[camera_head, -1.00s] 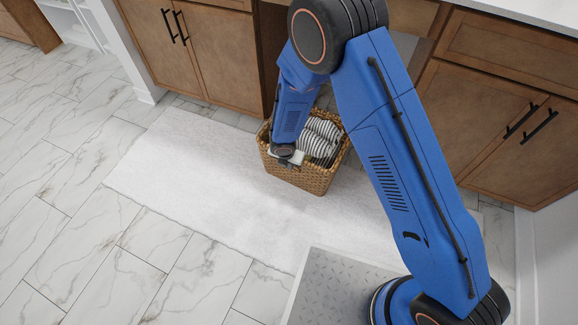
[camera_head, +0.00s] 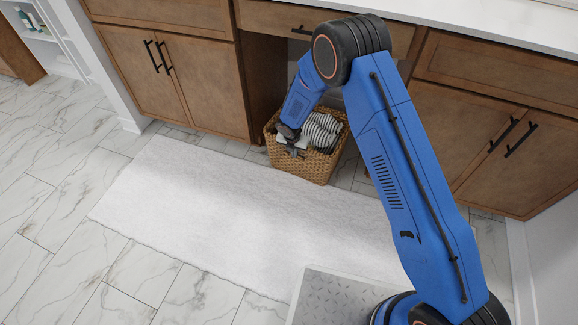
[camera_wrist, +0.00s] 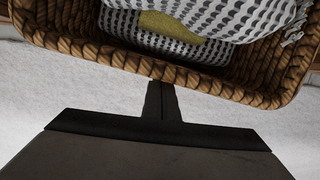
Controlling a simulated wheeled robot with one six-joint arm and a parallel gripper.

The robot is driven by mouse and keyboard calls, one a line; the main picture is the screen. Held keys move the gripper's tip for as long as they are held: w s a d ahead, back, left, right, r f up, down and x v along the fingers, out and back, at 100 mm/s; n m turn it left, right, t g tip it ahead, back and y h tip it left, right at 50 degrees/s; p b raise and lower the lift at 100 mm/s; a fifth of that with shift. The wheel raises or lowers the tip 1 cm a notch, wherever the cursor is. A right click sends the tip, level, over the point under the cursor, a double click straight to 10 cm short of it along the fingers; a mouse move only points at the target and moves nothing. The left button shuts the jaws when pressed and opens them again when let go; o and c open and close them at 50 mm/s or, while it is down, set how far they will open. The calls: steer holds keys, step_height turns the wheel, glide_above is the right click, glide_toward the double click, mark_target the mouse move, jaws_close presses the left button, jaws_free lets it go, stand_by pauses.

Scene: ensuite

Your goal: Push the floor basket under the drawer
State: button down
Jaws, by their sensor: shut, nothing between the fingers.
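The woven floor basket (camera_head: 312,164) stands upright at the back edge of the rug, in front of the gap between the cabinets. It holds folded patterned towels (camera_head: 323,131). In the wrist view the basket's near rim (camera_wrist: 110,55) crosses the top, with a dotted cloth and a yellowish piece inside. My gripper (camera_wrist: 162,86) is shut and empty, its tips at the outer side of the near rim; whether they touch cannot be told. The drawer (camera_head: 275,17) is above the gap, closed, with a dark handle, partly hidden by my arm.
Cabinets with black handles stand left (camera_head: 170,75) and right (camera_head: 490,140) of the gap. A white rug (camera_head: 200,210) lies flat on the marble-look tiles. The gap's interior is partly hidden behind the basket and my arm.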

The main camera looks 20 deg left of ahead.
steer(key=w, duration=1)
steer(key=w+d, duration=0.1)
steer(key=w, duration=0.5)
